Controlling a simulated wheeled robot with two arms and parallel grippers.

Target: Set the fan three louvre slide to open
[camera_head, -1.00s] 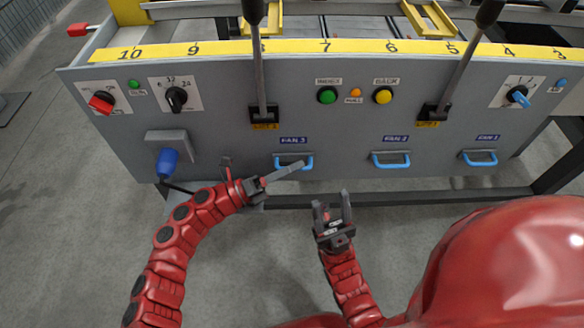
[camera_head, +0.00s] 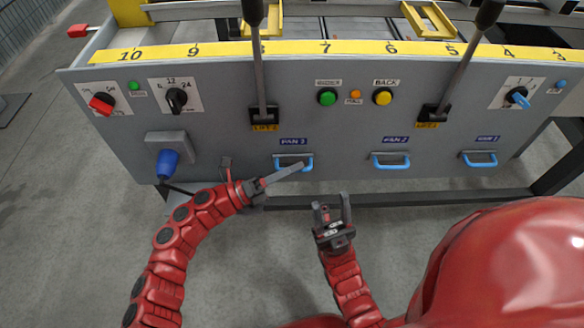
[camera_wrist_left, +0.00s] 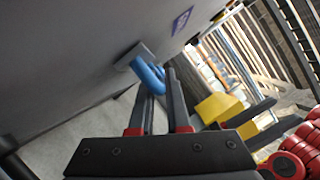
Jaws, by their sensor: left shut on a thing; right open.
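The fan three slide has a blue handle (camera_head: 307,163) under the "FAN 3" label (camera_head: 293,142) on the grey panel front. My left gripper (camera_head: 292,170) reaches in from the left with its fingertips at the handle. In the left wrist view, the blue handle (camera_wrist_left: 149,76) lies at the fingertips of my left gripper (camera_wrist_left: 160,90), which is shut on it. The fingers hide part of the handle in the head view. My right gripper (camera_head: 332,208) is open and empty, low in front of the panel, apart from it.
Two more blue handles, fan two (camera_head: 391,162) and fan one (camera_head: 480,160), sit to the right. Above are knobs, a green button (camera_head: 327,96), a yellow button (camera_head: 383,96) and two upright levers. A blue plug (camera_head: 167,162) is at left. The floor in front is clear.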

